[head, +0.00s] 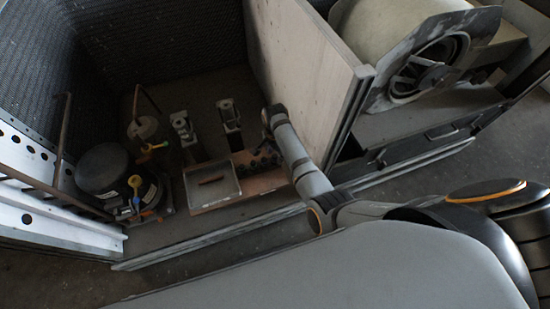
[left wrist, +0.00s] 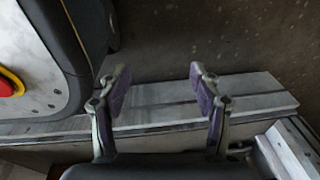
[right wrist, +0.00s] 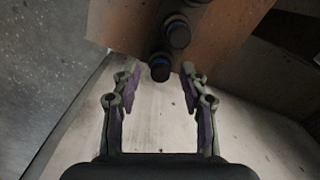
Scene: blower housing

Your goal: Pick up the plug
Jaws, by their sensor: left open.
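Several dark round plugs stand in a row on a brown wooden board (head: 198,208) inside the open housing. My right gripper (right wrist: 159,70) is open, with a finger on each side of the nearest plug and no clear contact. In the head view the right gripper (head: 268,150) is small and dark among the plugs. My left gripper (left wrist: 160,74) is open and empty over the floor and a metal ledge.
A shallow grey tray (head: 212,188) is on the board left of the plugs. A black compressor (head: 102,168) with yellow and orange fittings stands further left. An upright panel (head: 300,65) rises close behind my right arm. A large blower (head: 415,60) lies beyond it.

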